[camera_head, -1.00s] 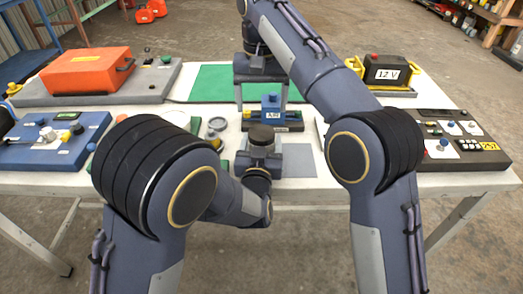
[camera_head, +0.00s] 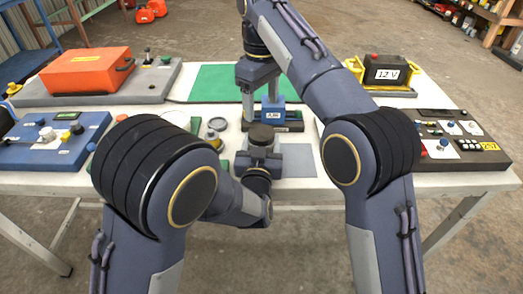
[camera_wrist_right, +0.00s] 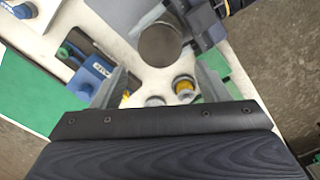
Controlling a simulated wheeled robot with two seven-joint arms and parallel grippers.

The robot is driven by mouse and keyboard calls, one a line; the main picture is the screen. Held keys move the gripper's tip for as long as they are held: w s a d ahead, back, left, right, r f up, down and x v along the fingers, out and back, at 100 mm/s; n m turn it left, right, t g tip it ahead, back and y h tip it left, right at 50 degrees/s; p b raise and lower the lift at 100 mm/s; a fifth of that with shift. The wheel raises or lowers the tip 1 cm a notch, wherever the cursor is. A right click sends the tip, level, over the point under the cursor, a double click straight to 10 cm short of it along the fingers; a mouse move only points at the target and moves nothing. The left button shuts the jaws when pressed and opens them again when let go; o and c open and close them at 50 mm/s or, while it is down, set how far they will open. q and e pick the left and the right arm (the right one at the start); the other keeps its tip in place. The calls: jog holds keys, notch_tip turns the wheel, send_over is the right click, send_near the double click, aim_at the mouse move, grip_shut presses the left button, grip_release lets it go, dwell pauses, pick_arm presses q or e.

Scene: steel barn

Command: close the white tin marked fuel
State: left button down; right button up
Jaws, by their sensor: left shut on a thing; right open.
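My left gripper (camera_head: 260,157) is shut on a dark, round-topped thing (camera_head: 261,134) near the front edge of the table. The round top also shows in the right wrist view (camera_wrist_right: 158,44). No fuel marking shows, so I cannot tell whether this is the tin, its lid or a cap on it. My right gripper (camera_head: 260,102) is open and empty, with its fingers pointing down in front of the blue block marked AIR (camera_head: 271,112). In the right wrist view its two fingers (camera_wrist_right: 160,80) stand wide apart, with the round top beyond them.
A grey square (camera_head: 304,160) lies at right. A blue control panel (camera_head: 40,155), an orange case (camera_head: 88,72), a 12 V battery (camera_head: 386,72) and a dark panel (camera_head: 470,150) surround the green mat (camera_head: 205,82).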

aim_at(261, 132)
jog(key=n, duration=0.3)
jog(key=shift+f, duration=0.1)
jog(key=shift+f, duration=3.85)
jog(key=shift+c, duration=0.5)
jog(key=c, duration=0.7)
jog(key=m, duration=0.8)
jog(key=shift+m, duration=0.3)
jog(key=o, duration=1.2)
